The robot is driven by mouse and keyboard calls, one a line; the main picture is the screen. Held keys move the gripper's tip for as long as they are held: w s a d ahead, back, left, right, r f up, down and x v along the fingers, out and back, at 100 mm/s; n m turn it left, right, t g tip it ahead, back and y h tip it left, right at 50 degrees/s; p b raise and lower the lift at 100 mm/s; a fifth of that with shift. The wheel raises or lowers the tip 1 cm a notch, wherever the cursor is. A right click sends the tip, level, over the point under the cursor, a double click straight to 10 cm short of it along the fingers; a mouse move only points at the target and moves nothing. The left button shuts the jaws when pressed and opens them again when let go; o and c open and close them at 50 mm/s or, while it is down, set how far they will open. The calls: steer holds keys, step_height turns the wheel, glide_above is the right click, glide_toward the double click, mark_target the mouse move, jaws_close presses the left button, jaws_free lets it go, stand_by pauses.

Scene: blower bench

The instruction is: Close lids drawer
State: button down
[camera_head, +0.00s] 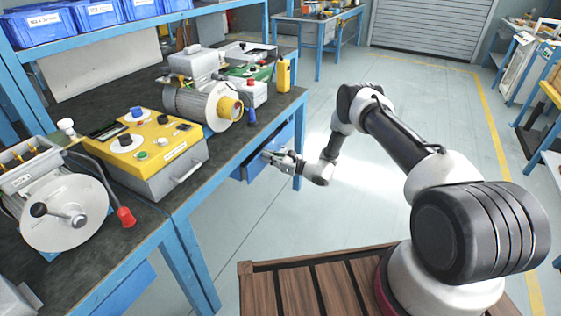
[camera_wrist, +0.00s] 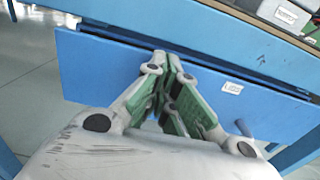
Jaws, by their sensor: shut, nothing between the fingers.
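The blue drawer (camera_head: 283,139) is under the worktop of the blue bench, left of my gripper. In the wrist view its blue front (camera_wrist: 100,75) fills the middle, with a small white label (camera_wrist: 232,88) too small to read. A dark gap runs between the drawer's top edge and the bench frame; I cannot tell exactly how far the drawer stands out. My gripper (camera_head: 268,155) is shut and empty, its fingertips at the drawer front. In the wrist view the fingertips (camera_wrist: 168,60) meet near the front's upper edge; I cannot tell whether they touch it.
The bench top (camera_head: 150,205) above carries a yellow control box (camera_head: 150,140), a motor with a white housing (camera_head: 200,100) and a hand-cranked disc machine (camera_head: 65,215). A blue bench leg (camera_head: 299,150) stands beside the drawer. The floor (camera_head: 350,215) right of the bench is clear.

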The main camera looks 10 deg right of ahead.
steer(key=x, duration=0.2)
steer(key=shift+w+a, duration=0.2)
steer(key=shift+a, duration=0.15)
steer(key=shift+w+a, duration=0.15)
steer(key=shift+r, duration=0.15)
